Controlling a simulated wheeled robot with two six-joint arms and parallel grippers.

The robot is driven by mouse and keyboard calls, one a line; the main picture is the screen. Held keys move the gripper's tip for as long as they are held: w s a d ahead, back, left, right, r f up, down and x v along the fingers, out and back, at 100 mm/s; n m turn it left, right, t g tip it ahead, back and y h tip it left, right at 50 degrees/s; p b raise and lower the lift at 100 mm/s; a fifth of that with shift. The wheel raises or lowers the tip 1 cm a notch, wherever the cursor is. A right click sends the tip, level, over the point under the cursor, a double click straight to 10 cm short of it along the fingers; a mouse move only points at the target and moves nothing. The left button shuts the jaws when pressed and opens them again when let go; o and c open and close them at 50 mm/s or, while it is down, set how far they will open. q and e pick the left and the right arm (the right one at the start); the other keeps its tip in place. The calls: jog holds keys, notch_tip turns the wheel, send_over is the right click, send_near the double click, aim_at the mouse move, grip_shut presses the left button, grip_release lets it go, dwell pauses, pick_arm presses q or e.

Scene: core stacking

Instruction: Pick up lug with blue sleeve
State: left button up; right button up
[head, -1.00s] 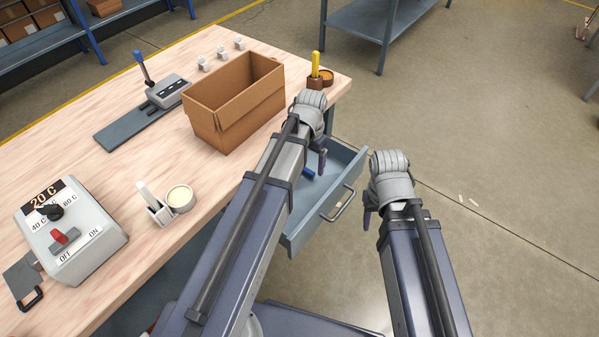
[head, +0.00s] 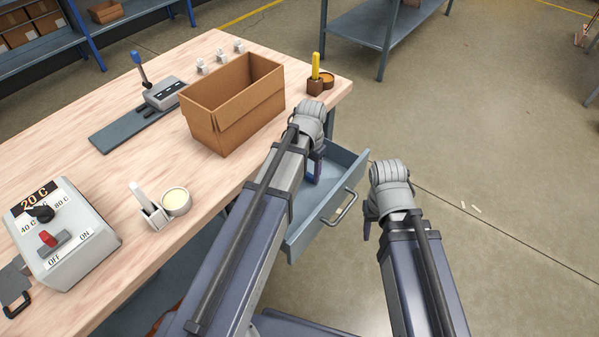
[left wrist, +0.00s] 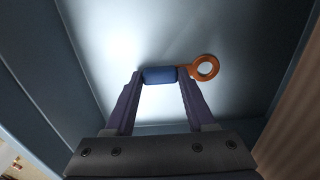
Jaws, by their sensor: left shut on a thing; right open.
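The lug shows in the left wrist view, with a blue sleeve (left wrist: 159,75) and a copper-coloured ring end (left wrist: 205,67) pointing right. My left gripper (left wrist: 160,82) is shut on the blue sleeve, with a finger at each end of it. The lug is inside the open drawer (head: 348,205); I cannot tell whether it touches the drawer floor. In the head view my left gripper (head: 316,172) reaches down into the drawer, and the lug is hidden there. My right gripper (head: 368,226) is open and empty, to the right of the drawer.
On the workbench (head: 120,175) stand a cardboard box (head: 235,105), a lever tool (head: 160,95), a control box with a dial (head: 70,235), a round pot (head: 176,201) and a yellow-handled item (head: 315,68). The drawer walls surround my left gripper.

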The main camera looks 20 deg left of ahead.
pick_arm(q)
grip_shut()
jog(key=shift+r, duration=0.15)
